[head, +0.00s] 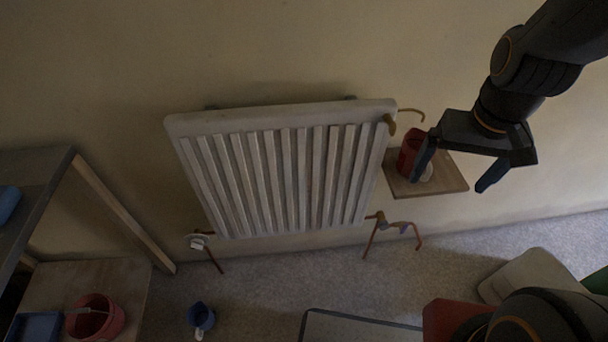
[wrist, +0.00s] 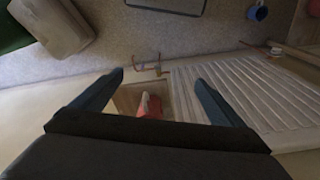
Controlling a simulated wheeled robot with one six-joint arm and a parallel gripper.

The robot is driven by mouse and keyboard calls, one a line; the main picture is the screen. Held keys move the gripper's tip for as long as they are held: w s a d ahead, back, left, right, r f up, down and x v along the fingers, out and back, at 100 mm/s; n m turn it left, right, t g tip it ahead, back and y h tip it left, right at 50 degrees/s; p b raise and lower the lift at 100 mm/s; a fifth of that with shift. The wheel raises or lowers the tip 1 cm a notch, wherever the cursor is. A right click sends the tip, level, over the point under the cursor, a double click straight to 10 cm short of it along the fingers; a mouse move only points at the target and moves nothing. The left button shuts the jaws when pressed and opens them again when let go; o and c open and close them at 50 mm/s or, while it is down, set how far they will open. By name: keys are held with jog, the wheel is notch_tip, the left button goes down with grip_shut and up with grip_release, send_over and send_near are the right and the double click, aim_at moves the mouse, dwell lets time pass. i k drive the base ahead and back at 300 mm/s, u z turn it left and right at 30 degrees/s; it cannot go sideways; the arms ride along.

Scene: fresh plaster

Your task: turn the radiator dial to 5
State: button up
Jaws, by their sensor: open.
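The white panel radiator (head: 274,180) is on the wall in the middle of the head view and at the right of the wrist view (wrist: 262,92). A small white knob (head: 198,242), apparently the radiator dial, is at its lower left corner above a copper pipe. It looks like the small pale piece (wrist: 276,50) in the wrist view. Its numbers and pointer are too small to read. My gripper (head: 451,183) is open and empty, right of the radiator and far from the dial. Its two spread fingers also show in the wrist view (wrist: 159,77).
A small wooden shelf (head: 452,182) with a red can (head: 410,152) is near my gripper. Copper pipes (head: 392,225) stand at the radiator's lower right. A bench (head: 140,275) with a red bucket (head: 95,318) is left. A blue mug (head: 201,315) is on the floor.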

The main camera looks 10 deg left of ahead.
aim_at(195, 244)
jog(key=z, duration=0.2)
jog(key=k, duration=0.4)
jog(key=u, duration=2)
